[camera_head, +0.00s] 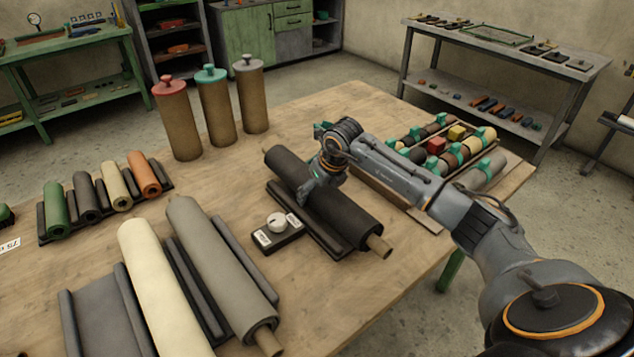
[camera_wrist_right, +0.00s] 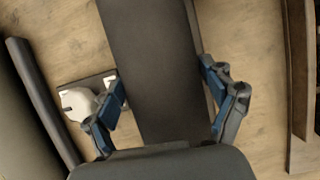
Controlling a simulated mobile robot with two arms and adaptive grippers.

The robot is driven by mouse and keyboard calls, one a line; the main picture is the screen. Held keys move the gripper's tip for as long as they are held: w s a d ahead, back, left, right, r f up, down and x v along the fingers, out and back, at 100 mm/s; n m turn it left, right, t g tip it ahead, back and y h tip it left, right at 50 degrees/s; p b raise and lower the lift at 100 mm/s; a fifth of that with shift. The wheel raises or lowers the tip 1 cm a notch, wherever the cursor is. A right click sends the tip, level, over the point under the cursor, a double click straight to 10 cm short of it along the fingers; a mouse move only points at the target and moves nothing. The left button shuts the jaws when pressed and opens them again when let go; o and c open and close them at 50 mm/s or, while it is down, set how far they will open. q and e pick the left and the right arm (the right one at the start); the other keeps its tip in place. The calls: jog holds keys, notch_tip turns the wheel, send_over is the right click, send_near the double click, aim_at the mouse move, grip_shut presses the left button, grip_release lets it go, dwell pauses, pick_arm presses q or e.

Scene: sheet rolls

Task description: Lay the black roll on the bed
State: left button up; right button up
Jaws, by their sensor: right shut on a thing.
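The black roll (camera_head: 345,215) is a long dark cylinder with a brown core end, lying slantwise at the middle of the table. My right gripper (camera_head: 318,190) is over its middle and shut on it. In the right wrist view, the roll (camera_wrist_right: 150,50) runs between the two blue-padded fingers of the gripper (camera_wrist_right: 163,78). Dark rails (camera_head: 303,225) lie along and below the roll; I cannot tell whether the roll touches them. At the front left is an empty dark bed (camera_head: 95,308) between two raised rails; I cannot tell whether it is the task's bed. My left gripper is out of view.
A cream roll (camera_head: 150,270) and a grey roll (camera_head: 215,260) lie at the front left. A knobbed dial box (camera_head: 278,228) stands close beside the black roll. Small rolls (camera_head: 100,195), three upright brown cylinders (camera_head: 217,108) and a rack (camera_head: 450,150) stand farther back.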

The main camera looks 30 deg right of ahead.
jog(key=shift+w+f, duration=0.2)
jog(key=shift+f, duration=0.05)
jog(key=o, duration=1.6)
jog(key=shift+s+f, duration=0.2)
jog(key=shift+f, duration=0.1)
jog(key=shift+o, duration=0.4)
jog(key=shift+s+r, duration=0.1)
jog(key=b+v, duration=0.1)
jog(key=v, duration=1.1)
